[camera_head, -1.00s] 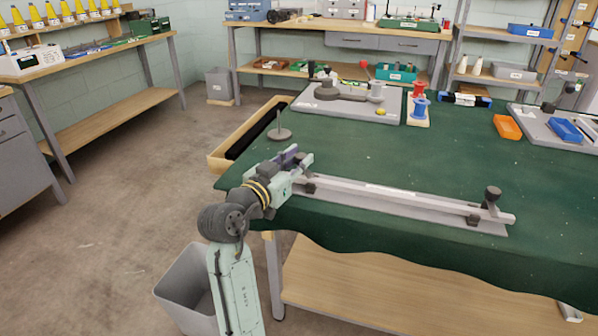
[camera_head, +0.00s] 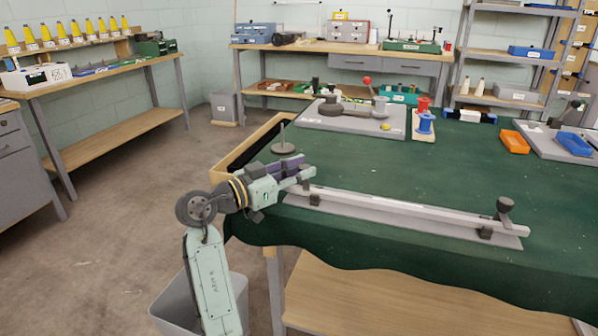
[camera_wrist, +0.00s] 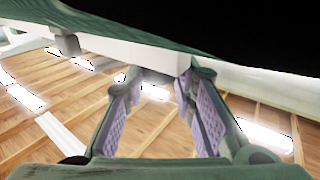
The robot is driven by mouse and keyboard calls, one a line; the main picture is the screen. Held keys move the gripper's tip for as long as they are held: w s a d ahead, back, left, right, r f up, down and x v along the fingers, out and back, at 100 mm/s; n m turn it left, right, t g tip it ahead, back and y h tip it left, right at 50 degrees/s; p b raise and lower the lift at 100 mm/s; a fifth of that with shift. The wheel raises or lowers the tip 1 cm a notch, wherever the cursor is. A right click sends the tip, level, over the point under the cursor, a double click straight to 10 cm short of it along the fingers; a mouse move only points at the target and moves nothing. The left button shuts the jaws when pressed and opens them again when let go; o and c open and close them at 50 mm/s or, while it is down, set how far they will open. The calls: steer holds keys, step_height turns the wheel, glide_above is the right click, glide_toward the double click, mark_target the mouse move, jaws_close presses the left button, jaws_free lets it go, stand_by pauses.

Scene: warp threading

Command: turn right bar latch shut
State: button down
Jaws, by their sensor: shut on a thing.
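A long pale bar (camera_head: 400,209) lies on a grey base strip along the front of the green table. At its right end stands a latch with a dark round knob (camera_head: 504,205). My gripper (camera_head: 303,178) is at the bar's left end, low over the table's left corner. In the wrist view the two purple-padded fingers (camera_wrist: 160,105) are around a small dark grey piece (camera_wrist: 155,76) at the end of the pale bar (camera_wrist: 130,50). This looks like the latch at that end, mostly hidden by the fingers, so its turn angle cannot be told.
A round base with an upright pin (camera_head: 283,148) stands just behind my gripper. A wooden tray (camera_head: 238,163) runs along the table's left edge. A grey board (camera_head: 350,122), red and blue spools (camera_head: 424,122) and an orange bin (camera_head: 514,142) are farther back. The middle of the table is clear.

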steer(key=c, duration=1.3)
jaws_free()
steer(key=v, duration=1.2)
